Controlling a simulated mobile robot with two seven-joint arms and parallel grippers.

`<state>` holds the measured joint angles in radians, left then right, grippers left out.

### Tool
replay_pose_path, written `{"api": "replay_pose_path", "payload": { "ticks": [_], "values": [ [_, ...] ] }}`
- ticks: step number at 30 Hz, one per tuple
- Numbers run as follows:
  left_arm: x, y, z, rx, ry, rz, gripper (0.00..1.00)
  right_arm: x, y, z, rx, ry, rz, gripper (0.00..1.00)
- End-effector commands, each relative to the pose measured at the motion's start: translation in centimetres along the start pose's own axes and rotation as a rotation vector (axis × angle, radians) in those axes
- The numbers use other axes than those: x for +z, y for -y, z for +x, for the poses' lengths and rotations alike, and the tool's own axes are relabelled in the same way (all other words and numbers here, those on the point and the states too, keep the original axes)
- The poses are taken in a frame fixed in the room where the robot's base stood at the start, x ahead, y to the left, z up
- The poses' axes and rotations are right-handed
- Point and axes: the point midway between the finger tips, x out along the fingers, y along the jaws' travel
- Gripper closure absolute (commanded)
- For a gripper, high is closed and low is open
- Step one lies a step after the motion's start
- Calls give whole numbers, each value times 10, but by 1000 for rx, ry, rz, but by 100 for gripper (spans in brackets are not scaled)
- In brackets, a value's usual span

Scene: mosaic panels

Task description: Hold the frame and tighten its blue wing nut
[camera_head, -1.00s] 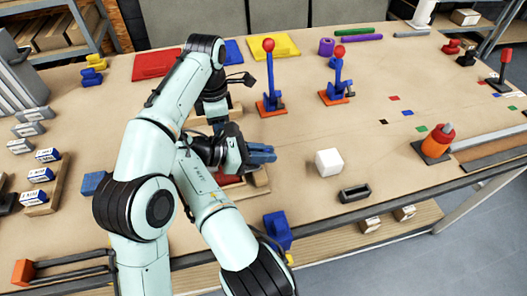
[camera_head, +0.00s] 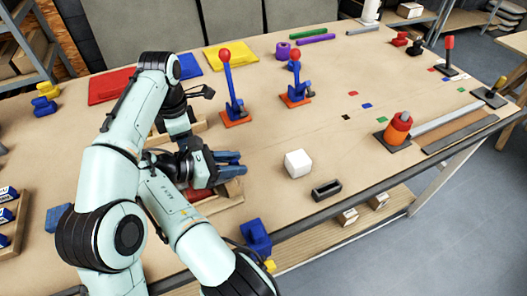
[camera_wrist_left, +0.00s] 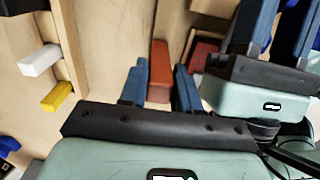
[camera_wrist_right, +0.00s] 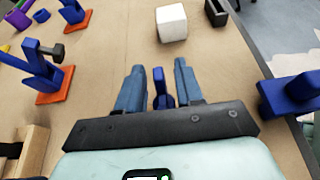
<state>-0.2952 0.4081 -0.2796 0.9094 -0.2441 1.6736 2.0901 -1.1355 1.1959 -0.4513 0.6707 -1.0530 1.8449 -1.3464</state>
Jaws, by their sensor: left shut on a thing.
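The wooden frame (camera_head: 232,192), with red-brown parts inside, lies near the table's front edge, partly hidden by my arms. My left gripper (camera_wrist_left: 160,82) is shut on a red-brown bar (camera_wrist_left: 160,62) of what looks like the frame; my arms hide this grip in the head view. My right gripper (camera_head: 232,162) is over the frame, its blue fingers pointing right. In the right wrist view, a small blue upright piece (camera_wrist_right: 162,88), which looks like the wing nut, stands between its fingers, with gaps visible at the sides. Whether the fingers touch it is unclear.
A white cube (camera_head: 298,163) and a black tray (camera_head: 326,189) lie right of the right gripper. A blue clamp-like block (camera_head: 256,237) is at the front edge. Two blue toggle levers (camera_head: 231,95) (camera_head: 296,85) on orange bases stand behind. The table's middle right is mostly clear.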

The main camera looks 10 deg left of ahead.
Motion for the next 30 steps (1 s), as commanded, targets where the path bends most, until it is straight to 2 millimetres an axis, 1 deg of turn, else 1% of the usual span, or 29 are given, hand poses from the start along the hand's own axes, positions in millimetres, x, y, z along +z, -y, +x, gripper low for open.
{"api": "replay_pose_path", "payload": {
  "ticks": [8,14,23,30],
  "values": [
    [0,0,-1,2,2,0,100,1,0,0,14,1,-7,64],
    [0,0,-1,2,2,0,100,2,-2,0,85,2,-38,64],
    [0,0,-1,2,2,0,100,2,-4,0,269,1,-116,64],
    [0,0,-1,2,2,0,100,1,-7,-2,461,0,-198,64]
  ]
}}
